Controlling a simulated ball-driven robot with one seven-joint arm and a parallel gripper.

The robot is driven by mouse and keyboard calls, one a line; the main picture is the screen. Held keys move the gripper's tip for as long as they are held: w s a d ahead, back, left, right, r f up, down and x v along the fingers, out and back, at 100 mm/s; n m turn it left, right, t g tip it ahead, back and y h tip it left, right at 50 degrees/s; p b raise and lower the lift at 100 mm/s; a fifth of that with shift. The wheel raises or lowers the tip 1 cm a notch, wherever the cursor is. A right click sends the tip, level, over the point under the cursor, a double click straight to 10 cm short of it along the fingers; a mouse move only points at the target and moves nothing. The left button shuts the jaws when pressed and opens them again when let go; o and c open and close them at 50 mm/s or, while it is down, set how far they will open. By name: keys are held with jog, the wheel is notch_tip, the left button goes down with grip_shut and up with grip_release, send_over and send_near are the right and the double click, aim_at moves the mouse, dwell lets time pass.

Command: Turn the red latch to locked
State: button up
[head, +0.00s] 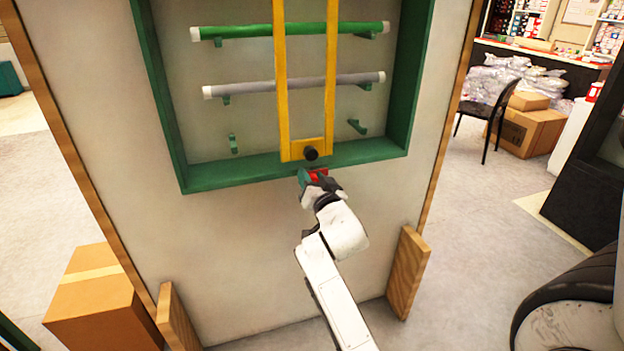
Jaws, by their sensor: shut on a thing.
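The red latch (318,174) is at the bottom edge of the green frame (228,172), just below a black knob (311,154). Only a small red part of it shows; my gripper covers the rest. My gripper (312,178) is at the latch and shut on it. The fingers are partly hidden, so I cannot tell which way the latch is turned. A yellow bar frame (281,85) stands upright in front of the green frame, and the black knob sits on its lower plate.
Inside the green frame are a green rod (290,31) and a grey rod (290,85) on pegs. The pale panel (240,235) has wooden feet (408,272). A cardboard box (100,300) stands at lower left, and a black chair (490,115) at right.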

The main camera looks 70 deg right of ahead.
jog(key=n+p, duration=0.1)
jog(key=n, duration=0.4)
jog(key=shift+w+a+r+p, duration=0.1)
jog(key=shift+p, duration=0.2)
jog(key=n+p, duration=0.1)
jog(key=n, duration=0.2)
jog(key=shift+n, duration=0.3)
jog(key=n+p, duration=0.2)
jog(key=n, duration=0.2)
jog(key=shift+n, duration=0.3)
jog(key=shift+w+a+f+n+p, duration=0.1)
jog(key=shift+n+p, duration=0.2)
jog(key=shift+n, duration=0.8)
jog(key=shift+f+n+p, duration=0.1)
jog(key=shift+n+p, duration=0.2)
jog(key=shift+n, duration=0.8)
jog(key=o, duration=1)
jog(key=shift+c, duration=0.2)
jog(key=shift+a, duration=0.1)
